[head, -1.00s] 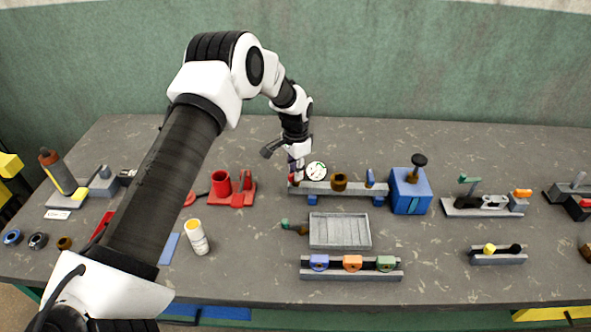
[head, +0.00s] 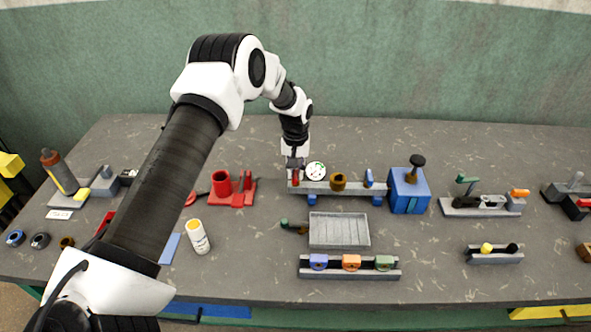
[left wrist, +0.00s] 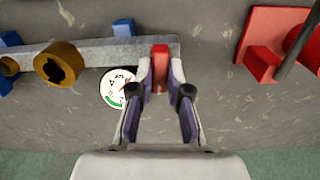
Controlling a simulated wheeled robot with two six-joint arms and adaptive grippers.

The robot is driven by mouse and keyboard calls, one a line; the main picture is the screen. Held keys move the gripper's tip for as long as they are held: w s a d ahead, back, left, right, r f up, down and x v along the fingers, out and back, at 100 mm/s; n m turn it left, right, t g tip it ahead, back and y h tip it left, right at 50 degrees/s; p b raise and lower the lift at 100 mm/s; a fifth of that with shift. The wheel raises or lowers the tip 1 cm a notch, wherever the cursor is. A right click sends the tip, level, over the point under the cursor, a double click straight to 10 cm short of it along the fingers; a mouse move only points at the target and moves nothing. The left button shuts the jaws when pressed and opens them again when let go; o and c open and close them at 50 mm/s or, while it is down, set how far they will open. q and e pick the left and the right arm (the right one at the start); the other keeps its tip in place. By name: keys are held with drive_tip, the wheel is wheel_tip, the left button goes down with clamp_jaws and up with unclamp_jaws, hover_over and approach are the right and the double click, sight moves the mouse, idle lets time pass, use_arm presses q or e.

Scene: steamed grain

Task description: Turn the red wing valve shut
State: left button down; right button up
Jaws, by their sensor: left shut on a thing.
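The red wing valve (left wrist: 160,52) stands at the end of a grey bar (left wrist: 110,52), beside a round white gauge (left wrist: 116,88). In the left wrist view my left gripper (left wrist: 160,75) has its two fingers closed around the red wing, one on each side. In the head view the left gripper (head: 295,170) reaches down at the left end of the bar, where a bit of the red wing shows beneath it. The gauge also shows in the head view (head: 316,171), just right of the gripper. My right gripper is not in view.
The bar also carries a brown ring (head: 338,182) and a blue wing valve (head: 369,178). A red block with cups (head: 233,195) stands close on the left. A blue box (head: 409,192) stands right, and a grey tray (head: 340,231) lies in front.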

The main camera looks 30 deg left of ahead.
sight(296, 173)
use_arm(q)
drive_tip(key=shift+f+n, duration=0.1)
drive_tip(key=shift+n, duration=0.5)
drive_tip(key=c, duration=1.1)
unclamp_jaws()
drive_tip(key=shift+w, duration=0.1)
wheel_tip(296, 173, up, 12)
drive_tip(key=shift+f, duration=0.1)
